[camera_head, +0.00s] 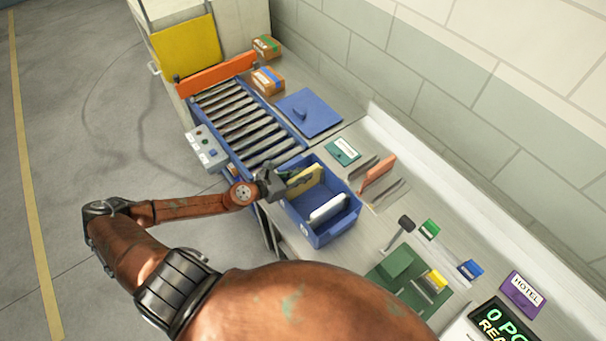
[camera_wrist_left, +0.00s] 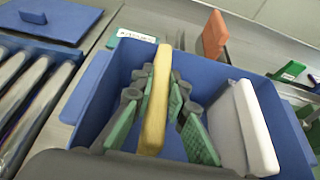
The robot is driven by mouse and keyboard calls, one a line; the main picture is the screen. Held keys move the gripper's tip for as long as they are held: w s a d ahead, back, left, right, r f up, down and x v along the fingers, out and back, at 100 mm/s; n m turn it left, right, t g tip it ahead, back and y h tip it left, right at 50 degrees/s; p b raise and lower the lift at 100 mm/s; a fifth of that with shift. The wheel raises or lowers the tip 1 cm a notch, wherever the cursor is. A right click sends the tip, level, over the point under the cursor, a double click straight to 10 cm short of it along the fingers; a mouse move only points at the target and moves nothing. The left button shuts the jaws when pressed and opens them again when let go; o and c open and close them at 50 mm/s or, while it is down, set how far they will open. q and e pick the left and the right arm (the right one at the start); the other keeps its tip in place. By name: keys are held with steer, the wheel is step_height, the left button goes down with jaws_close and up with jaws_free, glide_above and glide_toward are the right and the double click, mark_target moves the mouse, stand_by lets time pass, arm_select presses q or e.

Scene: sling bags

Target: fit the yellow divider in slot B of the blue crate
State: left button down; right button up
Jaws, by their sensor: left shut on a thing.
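The yellow divider (camera_head: 307,181) stands upright inside the blue crate (camera_head: 333,238), toward its far left part. It also shows in the left wrist view (camera_wrist_left: 156,105), between green finger pads. My left gripper (camera_head: 290,182) reaches into the crate and is shut on the yellow divider. A white divider (camera_head: 328,208) stands in the crate to the right of the yellow one, apart from it. The slot letters cannot be read, and I cannot tell whether the yellow divider's lower edge is in a slot. My right gripper is not in view.
A roller conveyor (camera_head: 240,122) with a control box (camera_head: 207,147) lies left of the crate. An orange divider (camera_head: 380,173) stands in a rack behind it. A blue lid (camera_head: 312,115) lies on the bench.

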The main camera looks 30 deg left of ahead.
mark_target(289, 182)
arm_select(q)
steer(key=shift+f+b, duration=0.65)
steer(key=shift+f, duration=0.2)
steer(key=c, duration=1.8)
jaws_free()
steer(key=shift+v, duration=6.05)
steer(key=shift+f, duration=0.1)
